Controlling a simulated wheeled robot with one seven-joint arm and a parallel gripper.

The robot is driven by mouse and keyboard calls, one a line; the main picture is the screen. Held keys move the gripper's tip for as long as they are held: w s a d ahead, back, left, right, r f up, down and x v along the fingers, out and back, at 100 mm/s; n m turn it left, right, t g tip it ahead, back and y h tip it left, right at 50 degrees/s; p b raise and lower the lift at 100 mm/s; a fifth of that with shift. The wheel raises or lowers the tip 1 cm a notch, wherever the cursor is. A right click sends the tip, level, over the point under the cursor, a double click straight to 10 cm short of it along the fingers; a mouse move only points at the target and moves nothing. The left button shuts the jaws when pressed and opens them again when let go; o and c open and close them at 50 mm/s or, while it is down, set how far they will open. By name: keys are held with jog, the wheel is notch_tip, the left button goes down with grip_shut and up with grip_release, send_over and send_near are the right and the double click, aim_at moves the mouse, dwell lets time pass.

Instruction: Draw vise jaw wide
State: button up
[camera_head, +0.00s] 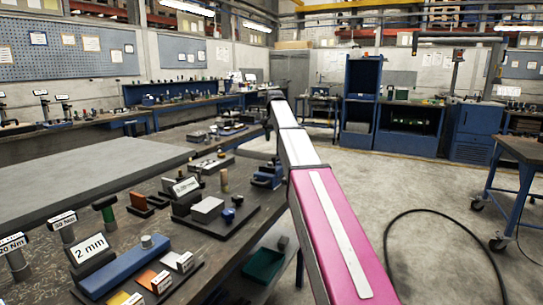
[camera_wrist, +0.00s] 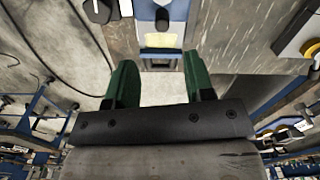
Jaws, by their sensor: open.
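A small blue vise (camera_head: 267,178) sits at the right edge of the workbench in the head view. In the wrist view, what looks like the same blue vise (camera_wrist: 160,14) shows at the top centre, with a pale block or jaw face (camera_wrist: 160,41) on it. My gripper (camera_wrist: 160,68) is open, its two green fingers wide apart with nothing between them. The vise lies beyond the fingertips, roughly in line with the gap, and looks apart from them. In the head view my arm reaches toward the bench edge, but the gripper itself is hard to make out.
The dark workbench (camera_head: 185,238) carries a "2 mm" label block (camera_head: 90,249), a long blue block (camera_head: 124,266), torque tools at left and a black fixture plate (camera_head: 238,222) near the vise.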

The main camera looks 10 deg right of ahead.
aim_at(274, 158)
jog(key=shift+w+f, duration=0.25)
jog(key=shift+f, duration=0.15)
notch_tip(274, 158, down, 10)
jog(key=shift+f, duration=0.1)
